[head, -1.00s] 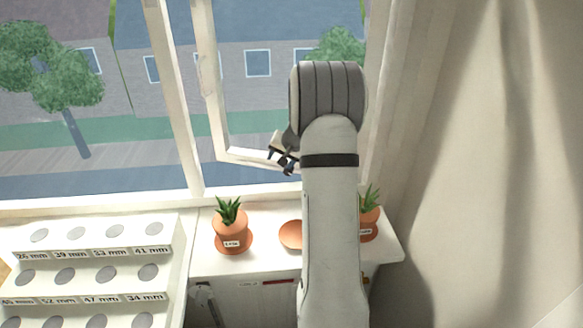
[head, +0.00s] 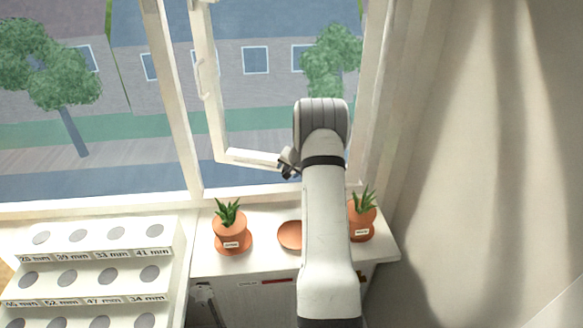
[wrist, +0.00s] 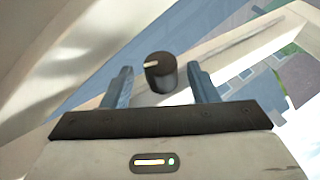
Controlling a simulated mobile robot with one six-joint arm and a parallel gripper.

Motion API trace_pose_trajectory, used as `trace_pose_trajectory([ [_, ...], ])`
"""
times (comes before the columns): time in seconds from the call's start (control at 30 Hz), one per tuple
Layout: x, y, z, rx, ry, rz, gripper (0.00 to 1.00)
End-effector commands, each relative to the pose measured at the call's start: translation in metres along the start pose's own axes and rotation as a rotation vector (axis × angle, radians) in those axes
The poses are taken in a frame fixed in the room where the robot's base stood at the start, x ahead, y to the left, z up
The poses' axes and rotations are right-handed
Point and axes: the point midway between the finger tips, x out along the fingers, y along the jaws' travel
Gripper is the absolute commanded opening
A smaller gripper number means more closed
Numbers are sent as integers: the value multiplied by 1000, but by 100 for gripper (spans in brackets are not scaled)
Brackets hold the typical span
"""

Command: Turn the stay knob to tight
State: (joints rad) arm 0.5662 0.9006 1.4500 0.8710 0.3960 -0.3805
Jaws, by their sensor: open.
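The stay knob (wrist: 160,72) is a dark round knob with a pale pointer line, seen in the wrist view on a pale bar of the window. It lies between and a little beyond the two fingers of my gripper (wrist: 162,82), which is open. I see a gap on each side of the knob, and the fingers do not appear to touch it. The pointer line points left in that view. In the head view my gripper (head: 287,166) is at the lower part of the open window sash (head: 250,158). The knob is hidden or too small to tell there.
Two potted plants stand on the sill, one left (head: 230,228) and one right (head: 362,215) beside my arm. An orange saucer (head: 289,235) lies between them, partly behind my arm. A white stepped rack (head: 95,255) with labelled round slots is at left. A curtain (head: 480,150) hangs at right.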

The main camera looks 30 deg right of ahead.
Motion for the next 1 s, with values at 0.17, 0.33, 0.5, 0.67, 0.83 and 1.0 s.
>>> trace_pose_trajectory([
  [0.17,4,0,1,-1,-1,0,54],
  [0.33,3,0,1,-1,-1,0,51],
  [0.5,3,0,1,0,-1,0,37],
  [0.67,3,0,1,0,-1,0,24],
  [0.83,3,1,1,1,-1,1,10],
  [1.0,5,3,1,4,0,-4,9],
])
